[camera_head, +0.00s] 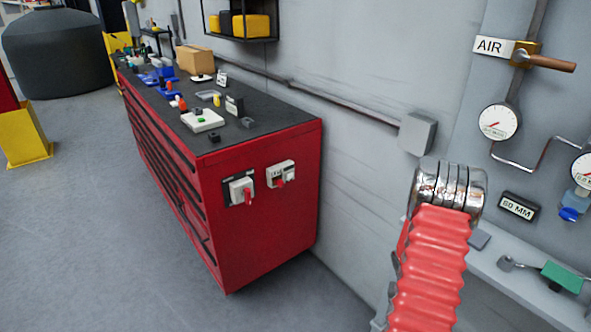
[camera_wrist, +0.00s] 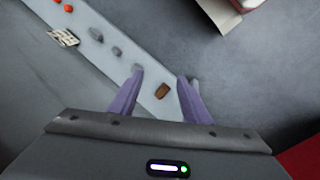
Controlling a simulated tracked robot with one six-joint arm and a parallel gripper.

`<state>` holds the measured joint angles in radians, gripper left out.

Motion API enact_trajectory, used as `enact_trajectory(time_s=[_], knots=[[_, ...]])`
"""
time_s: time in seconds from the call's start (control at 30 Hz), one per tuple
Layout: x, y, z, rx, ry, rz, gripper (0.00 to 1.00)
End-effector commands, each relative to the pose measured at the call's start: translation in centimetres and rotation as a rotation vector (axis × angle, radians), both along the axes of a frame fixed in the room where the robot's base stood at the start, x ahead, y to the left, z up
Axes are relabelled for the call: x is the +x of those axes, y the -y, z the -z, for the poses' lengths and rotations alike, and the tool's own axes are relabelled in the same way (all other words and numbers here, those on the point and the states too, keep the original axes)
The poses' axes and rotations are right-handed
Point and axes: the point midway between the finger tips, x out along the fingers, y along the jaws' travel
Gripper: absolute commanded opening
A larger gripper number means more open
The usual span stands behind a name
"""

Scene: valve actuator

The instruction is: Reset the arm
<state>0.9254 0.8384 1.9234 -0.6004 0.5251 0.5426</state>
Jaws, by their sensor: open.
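My gripper (camera_wrist: 160,76) shows in the wrist view as two purple fingers, spread apart with nothing held between them. It points down over a pale narrow ledge (camera_wrist: 108,69). A small brown piece (camera_wrist: 162,91) appears between the fingers, beyond them, and looks apart from both. In the head view, a red ribbed sleeve with shiny metal rings, seemingly my arm, rises at the lower right in front of the wall. My gripper's fingers are not visible in the head view.
A red tool cabinet (camera_head: 262,230) with small items on top stands left of centre. The wall at right carries a gauge (camera_head: 499,121), a copper-coloured handle (camera_head: 547,62), a green handle (camera_head: 562,277) and a grey box (camera_head: 417,135). The floor (camera_head: 90,240) at left is largely clear.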

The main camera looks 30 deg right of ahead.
Motion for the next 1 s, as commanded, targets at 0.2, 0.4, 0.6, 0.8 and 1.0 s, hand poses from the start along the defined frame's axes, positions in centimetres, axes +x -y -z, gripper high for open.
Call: enact_trajectory(time_s=[0.2, 0.4, 0.6, 0.8, 1.0], knots=[[2.3, -3.1, -6.0, 0.018, 0.002, -0.082, 0.43], [3.9, -6.5, -10.8, 0.035, 0.013, -0.155, 0.43], [5.3, -10.1, -15.3, 0.049, 0.035, -0.229, 0.43], [6.3, -14.1, -19.4, 0.062, 0.066, -0.302, 0.43], [6.9, -18.2, -23.1, 0.072, 0.105, -0.379, 0.43]])
